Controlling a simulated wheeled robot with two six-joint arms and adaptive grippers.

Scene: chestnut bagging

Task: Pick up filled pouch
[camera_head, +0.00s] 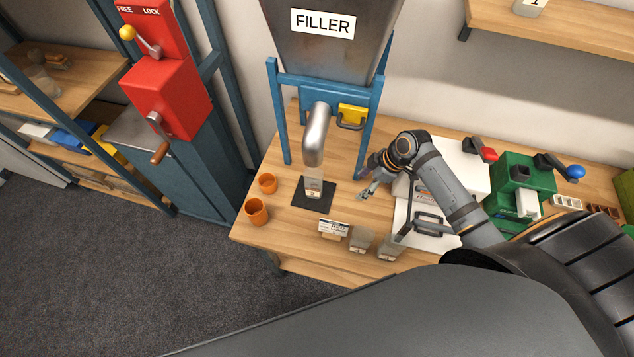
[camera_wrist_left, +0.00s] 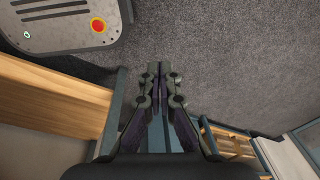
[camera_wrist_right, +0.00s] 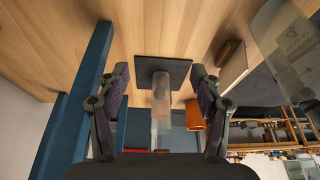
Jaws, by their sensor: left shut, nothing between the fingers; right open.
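A clear pouch with a small label (camera_head: 313,188) stands upright on a black mat (camera_head: 327,205), under the metal spout of the filler. In the right wrist view the pouch (camera_wrist_right: 160,100) sits between the spread fingers, on or by the mat (camera_wrist_right: 180,68); its contents are hard to make out. My right gripper (camera_head: 368,184) is open, to the right of the pouch at low height above the table, with a gap between them in the head view. My left gripper (camera_wrist_left: 158,80) is shut and empty over the floor; it is out of the head view.
Two orange cups (camera_head: 267,183) (camera_head: 256,211) stand left of the mat. A small sign (camera_head: 333,229) and two other clear pouches (camera_head: 361,240) (camera_head: 390,247) stand near the table's front edge. The filler's blue leg (camera_head: 366,130) rises behind my right gripper. A green machine (camera_head: 520,185) stands at right.

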